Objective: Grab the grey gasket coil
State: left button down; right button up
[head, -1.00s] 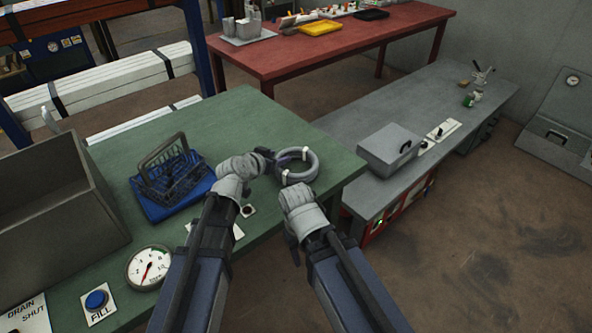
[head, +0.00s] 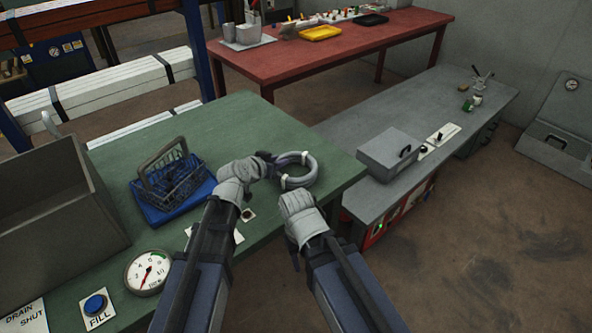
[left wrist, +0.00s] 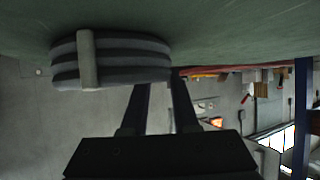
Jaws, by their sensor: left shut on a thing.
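The grey gasket coil (head: 313,170) is a ring of several grey turns bound with white ties. It lies on the right part of the green table (head: 250,122) in the head view. My left gripper (head: 272,160) is at the coil's left side, shut on its rim. In the left wrist view the coil (left wrist: 122,62) shows at the upper left with a pale tie, and the dark fingers (left wrist: 160,85) reach its edge. My right arm's wrist is in the head view, below the coil and apart from it; its fingertips are hidden.
A blue tray with a dark wire basket (head: 172,180) stands left of my left arm. A grey tank (head: 50,200), a pressure gauge (head: 148,271) and a blue FILL button (head: 95,302) are farther left. A grey bench with a box (head: 390,152) is at the right.

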pick_arm(q)
jog(key=shift+a+r, duration=0.1)
dwell(0.3)
notch_tip(320, 180, up, 10)
jog(key=p, duration=1)
